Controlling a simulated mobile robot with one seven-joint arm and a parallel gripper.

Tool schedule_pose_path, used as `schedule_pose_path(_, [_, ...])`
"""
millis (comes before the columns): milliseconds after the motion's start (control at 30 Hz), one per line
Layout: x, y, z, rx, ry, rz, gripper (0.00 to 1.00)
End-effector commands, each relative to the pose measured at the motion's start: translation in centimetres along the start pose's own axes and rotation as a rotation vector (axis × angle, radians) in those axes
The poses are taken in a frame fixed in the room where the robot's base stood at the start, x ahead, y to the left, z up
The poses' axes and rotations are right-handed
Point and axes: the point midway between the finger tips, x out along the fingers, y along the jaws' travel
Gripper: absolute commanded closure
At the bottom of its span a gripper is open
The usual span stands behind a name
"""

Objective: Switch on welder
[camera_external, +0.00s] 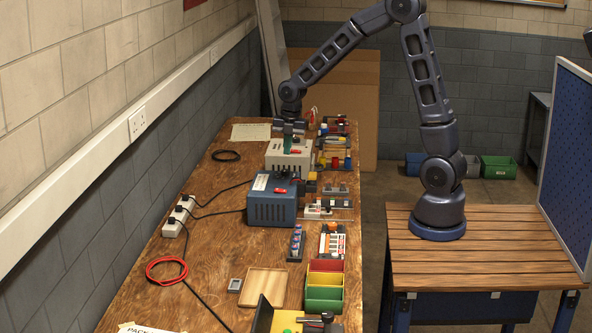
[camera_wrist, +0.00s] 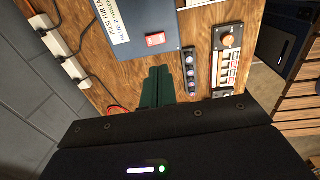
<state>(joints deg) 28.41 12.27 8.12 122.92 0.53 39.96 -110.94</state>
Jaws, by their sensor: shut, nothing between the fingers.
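Two boxes with red switches stand on the bench; I cannot tell from their labels which is the welder. The blue box (camera_external: 272,207) has a white label and a red switch (camera_external: 281,190) on top. It also shows in the wrist view (camera_wrist: 170,58), with its red rocker switch (camera_wrist: 155,40) in plain sight. The pale grey box (camera_external: 283,159) is behind it, with a red switch (camera_external: 295,152) on top. The shut fingers also show in the wrist view (camera_wrist: 157,72). Contact with the box cannot be judged.
A white power strip (camera_external: 177,219) and cables lie by the wall. Small switch panels (camera_external: 332,242) line the bench's right side. A wooden tray (camera_external: 264,286) and coloured bins (camera_external: 324,285) are at the front. A black cable coil (camera_external: 226,155) lies further back.

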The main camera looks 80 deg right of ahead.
Motion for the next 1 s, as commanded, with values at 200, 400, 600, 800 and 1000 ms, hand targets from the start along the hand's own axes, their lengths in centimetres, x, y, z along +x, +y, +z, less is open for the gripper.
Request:
schedule_pose_path(200, [-0.2, 0.0, 0.0, 0.0, 0.0, 0.0, 1.0])
schedule_pose_path(400, [-0.2, 0.0, 0.0, 0.0, 0.0, 0.001, 1.0])
schedule_pose_path(600, [-0.2, 0.7, 0.1, 0.0, -0.002, 0.023, 1.0])
schedule_pose_path(800, [-0.2, 1.4, 0.1, 0.0, -0.003, 0.046, 1.0])
schedule_pose_path(1000, [-0.2, 1.4, 0.0, -0.001, -0.003, 0.046, 1.0])
